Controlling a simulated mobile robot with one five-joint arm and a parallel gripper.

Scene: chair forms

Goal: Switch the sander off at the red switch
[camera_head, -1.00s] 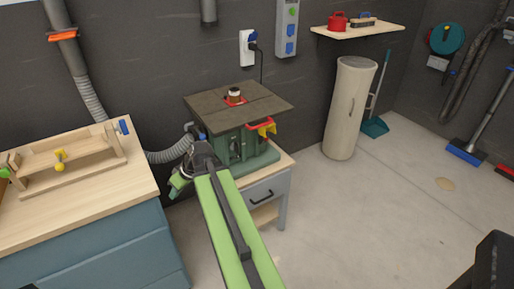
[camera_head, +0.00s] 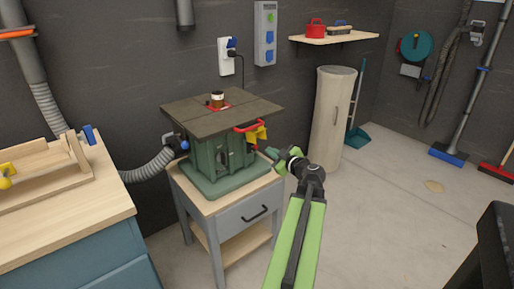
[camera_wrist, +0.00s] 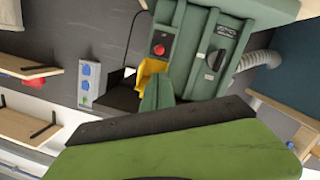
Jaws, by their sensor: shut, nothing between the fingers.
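The sander is a green machine (camera_head: 215,165) with a dark flat top, standing on a small wooden-topped cabinet. A red handle-like part (camera_head: 247,126) and a yellow flap (camera_head: 257,134) show at its right front edge. In the wrist view, a round red switch (camera_wrist: 159,49) sits on the green housing (camera_wrist: 190,60), beside the yellow flap (camera_wrist: 150,73). My gripper (camera_head: 270,156) is shut and empty, just right of the sander in the head view. In the wrist view its green tip (camera_wrist: 157,92) overlaps the flap's edge; I cannot tell whether they touch.
A workbench (camera_head: 95,200) with a wooden jig stands at the left. A grey hose (camera_head: 150,168) runs to the sander. A wall socket (camera_head: 224,57) with a plugged cord is behind it. A pale cylinder (camera_head: 330,120) stands at the back right. Floor at right is mostly clear.

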